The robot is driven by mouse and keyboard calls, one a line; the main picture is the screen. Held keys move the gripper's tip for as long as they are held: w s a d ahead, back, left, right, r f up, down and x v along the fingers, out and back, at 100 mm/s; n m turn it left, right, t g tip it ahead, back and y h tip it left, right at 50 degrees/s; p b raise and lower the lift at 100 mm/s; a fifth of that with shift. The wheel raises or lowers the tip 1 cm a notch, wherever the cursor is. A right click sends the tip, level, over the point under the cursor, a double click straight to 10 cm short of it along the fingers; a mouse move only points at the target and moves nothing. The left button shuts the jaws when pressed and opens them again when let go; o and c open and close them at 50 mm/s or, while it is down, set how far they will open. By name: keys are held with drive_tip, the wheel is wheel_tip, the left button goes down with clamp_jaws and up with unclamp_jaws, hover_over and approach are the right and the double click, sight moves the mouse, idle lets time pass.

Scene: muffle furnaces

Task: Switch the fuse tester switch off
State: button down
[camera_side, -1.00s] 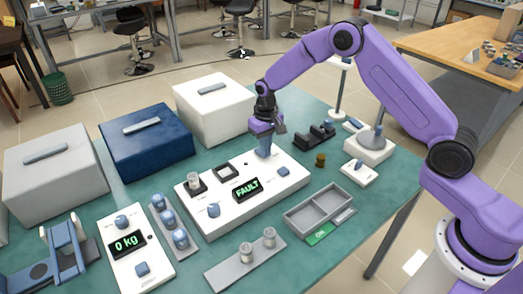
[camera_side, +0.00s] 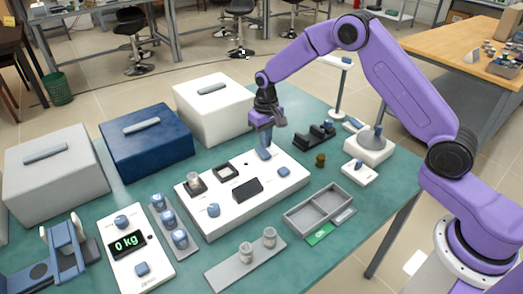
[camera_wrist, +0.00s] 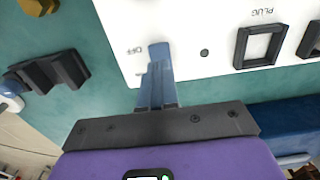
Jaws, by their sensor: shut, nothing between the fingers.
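The fuse tester (camera_side: 235,205) is a long white panel on the green bench. Its display (camera_side: 248,189) is dark, with no text. Its blue switch (camera_side: 263,154) is at the panel's far right end. In the wrist view the panel (camera_wrist: 205,25) fills the upper middle, with an upside-down OFF label beside the blue switch (camera_wrist: 158,49). My gripper (camera_side: 268,145) is shut and empty, pointing down just above the switch. In the wrist view the blue fingers (camera_wrist: 157,88) overlap the switch's near side. I cannot tell whether they touch it.
On the panel are a blue knob (camera_side: 213,210), a square PLUG socket (camera_wrist: 259,46) and a blue button (camera_side: 284,172). A black holder (camera_side: 315,136) stands right of the gripper. A grey two-part tray (camera_side: 318,209) lies in front. A white furnace (camera_side: 213,107) stands behind, left.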

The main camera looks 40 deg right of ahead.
sight(266, 155)
wheel_tip(266, 155, up, 4)
drive_tip(key=shift+r, duration=0.1)
idle(0.4)
drive_tip(key=s+a+r+n, duration=0.3)
drive_tip(key=s+r, duration=0.2)
drive_tip(key=s, duration=0.4)
drive_tip(key=s+a+r+n, duration=0.2)
drive_tip(key=s+r+n, duration=0.15)
drive_tip(key=s, duration=0.65)
drive_tip(key=s+d+r+n, duration=0.1)
drive_tip(key=s+d+n, duration=0.2)
drive_tip(key=s, duration=0.8)
drive_tip(key=s+d+r+n, duration=0.1)
drive_tip(key=s+d+n, duration=0.2)
drive_tip(key=s, duration=0.8)
drive_tip(key=shift+d, duration=0.85)
